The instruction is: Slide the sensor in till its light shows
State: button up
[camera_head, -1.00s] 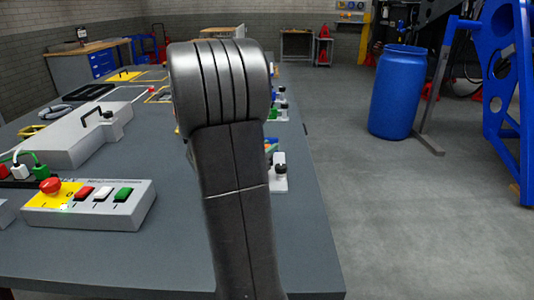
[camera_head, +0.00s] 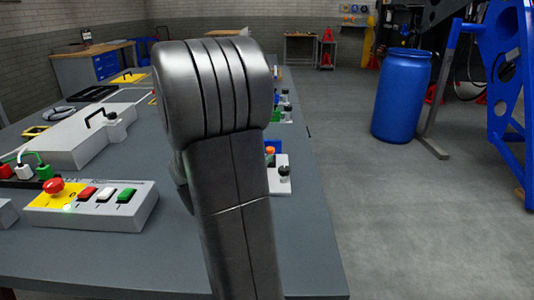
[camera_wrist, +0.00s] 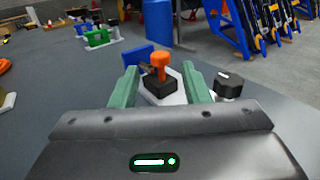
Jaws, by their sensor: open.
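In the wrist view, my gripper (camera_wrist: 162,85) has two green fingers spread apart. Between and just beyond them is a black block with an orange top (camera_wrist: 160,68), which looks like the sensor; I cannot tell whether the fingers touch it. It sits at a white fixture plate (camera_wrist: 176,94) with a blue piece (camera_wrist: 138,56) behind it. A black knob (camera_wrist: 228,84) stands just right of the right finger. In the head view, my arm hides the gripper; the orange top (camera_head: 270,151) and the white plate (camera_head: 280,187) show beside it. I see no lit lamp on the block.
A control box (camera_head: 92,207) with a red mushroom button and several coloured switches stands at the table's left. A grey case (camera_head: 75,139) lies behind it. More fixtures (camera_wrist: 97,36) stand farther along the table. A blue barrel (camera_head: 401,97) stands on the open floor at right.

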jog(key=v, duration=0.7)
jog(key=shift+s+a, duration=0.2)
jog(key=shift+s, duration=0.1)
jog(key=shift+o, duration=0.2)
